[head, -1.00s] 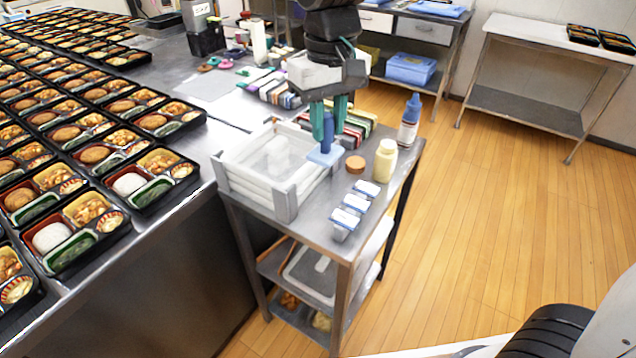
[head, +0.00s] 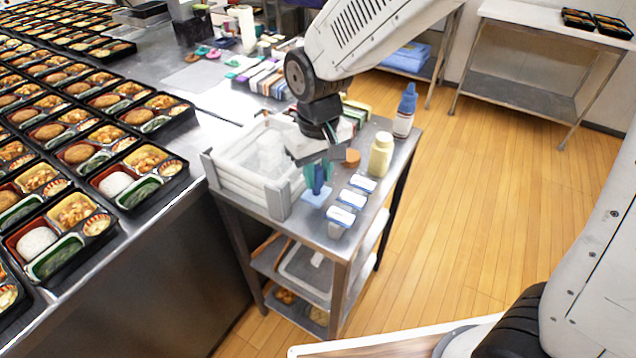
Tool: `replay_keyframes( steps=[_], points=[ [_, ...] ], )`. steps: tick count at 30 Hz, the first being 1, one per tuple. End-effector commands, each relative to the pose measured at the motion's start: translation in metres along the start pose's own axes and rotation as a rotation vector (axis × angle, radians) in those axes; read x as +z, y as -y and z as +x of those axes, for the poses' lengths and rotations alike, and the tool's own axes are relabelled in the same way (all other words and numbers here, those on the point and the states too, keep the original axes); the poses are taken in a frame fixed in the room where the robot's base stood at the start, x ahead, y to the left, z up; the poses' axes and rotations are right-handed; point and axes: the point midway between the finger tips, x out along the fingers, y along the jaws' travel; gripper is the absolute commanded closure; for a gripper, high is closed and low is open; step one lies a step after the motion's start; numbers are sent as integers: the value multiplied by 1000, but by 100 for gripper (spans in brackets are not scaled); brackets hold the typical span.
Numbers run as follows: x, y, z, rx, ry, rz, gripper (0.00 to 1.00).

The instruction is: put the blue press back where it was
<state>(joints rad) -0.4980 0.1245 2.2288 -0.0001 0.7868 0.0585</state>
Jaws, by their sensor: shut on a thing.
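The blue press (head: 317,196) has a light blue square base and a darker blue upright handle. My gripper (head: 318,177) points down with its green fingers shut on the handle. The press is upright, at the small metal cart's top (head: 310,233), just right of the white crate's front corner. I cannot tell whether its base touches the cart top or hangs slightly above it. My gripper hides the top of the handle.
A white crate (head: 237,190) stands left of the press. White containers with blue labels (head: 341,216), a brown round lid (head: 351,157), a cream bottle (head: 381,155) and a blue-capped bottle (head: 405,111) stand to the right. Bento trays (head: 66,231) fill the left counter.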

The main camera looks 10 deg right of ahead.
Motion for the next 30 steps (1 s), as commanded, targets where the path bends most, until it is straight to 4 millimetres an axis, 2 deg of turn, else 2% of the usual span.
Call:
replay_keyframes(
  steps=[7, 18, 19, 21, 30],
  points=[
    [1, 0, 33, 0, 3, 1, 98],
    [0, 0, 37, 0, 1, 1, 98],
    [0, 0, 36, 0, 0, 1, 67],
    [0, 0, 36, 0, 0, 1, 53],
    [0, 0, 34, 0, 0, 1, 53]
  ],
)
